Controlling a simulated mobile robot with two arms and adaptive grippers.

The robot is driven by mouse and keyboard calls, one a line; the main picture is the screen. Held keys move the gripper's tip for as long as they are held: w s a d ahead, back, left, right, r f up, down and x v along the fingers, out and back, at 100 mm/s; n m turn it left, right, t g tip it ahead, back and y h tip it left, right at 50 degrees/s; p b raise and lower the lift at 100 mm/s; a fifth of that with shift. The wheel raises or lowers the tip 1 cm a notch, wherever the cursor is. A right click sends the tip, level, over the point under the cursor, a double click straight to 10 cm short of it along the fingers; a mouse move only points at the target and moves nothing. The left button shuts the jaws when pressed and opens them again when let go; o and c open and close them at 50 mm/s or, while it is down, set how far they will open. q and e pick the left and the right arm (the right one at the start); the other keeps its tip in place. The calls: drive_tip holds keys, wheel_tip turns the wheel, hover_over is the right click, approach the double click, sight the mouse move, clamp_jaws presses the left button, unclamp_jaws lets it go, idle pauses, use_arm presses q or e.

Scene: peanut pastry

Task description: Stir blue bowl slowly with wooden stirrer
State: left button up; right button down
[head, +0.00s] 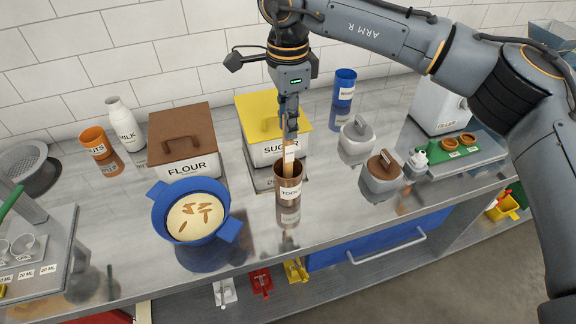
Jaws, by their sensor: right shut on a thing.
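The blue bowl (162,211) stands on the counter left of centre, with a pale mixture and several brown pieces in it. The wooden stirrer (289,160) is upright, its lower end inside the brown tools cup (289,190). My right gripper (291,133) is above the cup, pointing down, and is shut on the stirrer's upper part. The bowl is to the left of the gripper, apart from it. The stirrer's lower end is hidden by the cup wall. My left gripper is not in view.
A brown-lidded flour box (190,165) stands behind the bowl, and a yellow-lidded sugar box (262,150) is close behind the cup. Two lidded containers (381,178) stand right of the cup. A milk bottle (125,125) is at the back left. The counter between bowl and cup is clear.

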drive_tip(key=shift+r, duration=0.1)
wheel_tip(320, 180, up, 13)
drive_tip(key=p, duration=0.8)
idle(0.4)
idle(0.5)
